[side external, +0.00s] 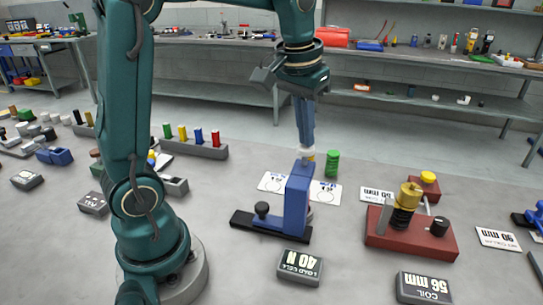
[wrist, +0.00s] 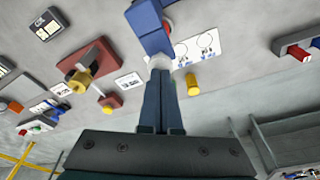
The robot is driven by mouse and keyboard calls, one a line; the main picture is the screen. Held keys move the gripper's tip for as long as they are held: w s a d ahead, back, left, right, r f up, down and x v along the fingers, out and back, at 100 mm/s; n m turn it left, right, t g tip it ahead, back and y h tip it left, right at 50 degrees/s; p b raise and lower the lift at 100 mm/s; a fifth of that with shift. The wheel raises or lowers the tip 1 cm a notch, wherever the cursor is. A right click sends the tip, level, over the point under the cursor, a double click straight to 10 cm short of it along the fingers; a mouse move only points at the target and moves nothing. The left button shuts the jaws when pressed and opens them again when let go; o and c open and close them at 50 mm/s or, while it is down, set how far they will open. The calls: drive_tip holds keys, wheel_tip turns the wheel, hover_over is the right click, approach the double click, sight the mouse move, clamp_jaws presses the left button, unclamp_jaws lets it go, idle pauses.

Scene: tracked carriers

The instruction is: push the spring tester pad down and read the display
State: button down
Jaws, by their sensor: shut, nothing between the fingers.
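A blue upright device (side external: 297,200) stands on a black base with a black knob (side external: 262,209). A small pale pad-like top (side external: 307,155) shows at its upper end. My gripper (side external: 306,146) is shut and empty, pointing down with its fingertips at this pale top. In the wrist view, my fingertips (wrist: 160,72) reach the pale top (wrist: 159,62) beside the blue body (wrist: 150,28); whether they press on it I cannot tell. A dark display (side external: 300,267) in front of the device reads "CELL 40 N", upside down.
A red-based coil device (side external: 411,240) with a yellow top stands to the right, with a "COIL 56 mm" display (side external: 424,288) before it. A green cylinder (side external: 332,163) stands close behind my fingers. Printed cards (side external: 325,192) lie behind the blue device.

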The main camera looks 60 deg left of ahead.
drive_tip(key=shift+r, duration=1.65)
drive_tip(key=shift+d+r, duration=0.1)
drive_tip(key=s+d+r+m+t, duration=0.15)
drive_tip(key=s+d, duration=0.25)
drive_tip(key=s, duration=0.4)
drive_tip(key=s+d+f+m+t, duration=0.1)
drive_tip(key=s+d+f+t, duration=0.1)
drive_tip(key=s+f, duration=0.3)
wheel_tip(320, 180, down, 2)
drive_tip(key=shift+f+h, duration=0.1)
drive_tip(key=shift+h, duration=0.2)
